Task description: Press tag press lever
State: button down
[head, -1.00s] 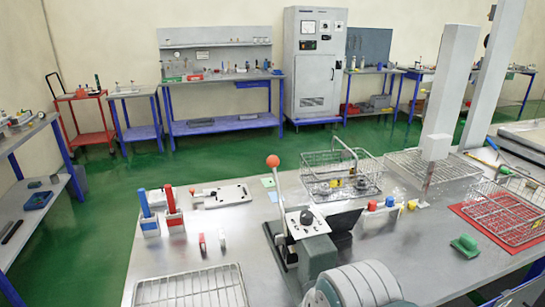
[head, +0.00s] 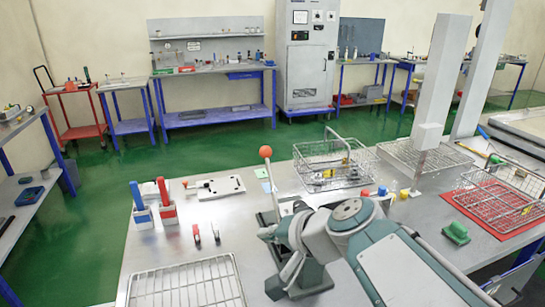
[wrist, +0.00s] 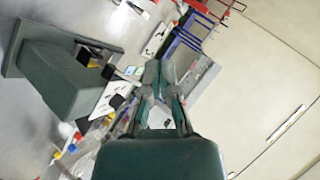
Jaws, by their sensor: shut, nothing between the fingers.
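The tag press lever (head: 269,180) stands upright, slightly tilted, with an orange ball (head: 265,152) on top. The lever's lower part and most of the tag press (head: 310,282) are hidden behind my arm in the head view. My gripper (head: 267,232) is shut and empty, beside the lower part of the lever and well below the ball. I cannot tell whether it touches the lever. In the wrist view my closed fingers (wrist: 160,70) point up the picture. The grey-green press body (wrist: 60,78) and its white plate (wrist: 116,98) are to their left; the lever is not clear there.
A wire basket (head: 335,165) stands behind the press. Blue and red holders (head: 153,208) and a white fixture plate (head: 215,187) are to the left. A wire rack (head: 185,285) lies at front left. A green block (head: 456,233) and red mat (head: 500,212) are at right.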

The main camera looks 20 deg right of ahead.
aim_at(269, 155)
jog(key=w+d+r+m+t+h, duration=0.2)
jog(key=w+d+r+m+t, duration=0.4)
jog(key=w+d+m, duration=0.2)
jog(key=d, duration=0.2)
jog(key=shift+d+m+h, duration=0.3)
jog(key=shift+d+m, duration=0.1)
jog(key=shift+w, duration=0.1)
jog(key=x, duration=1.4)
jog(key=shift+a+f, duration=0.1)
jog(key=shift+w, duration=0.1)
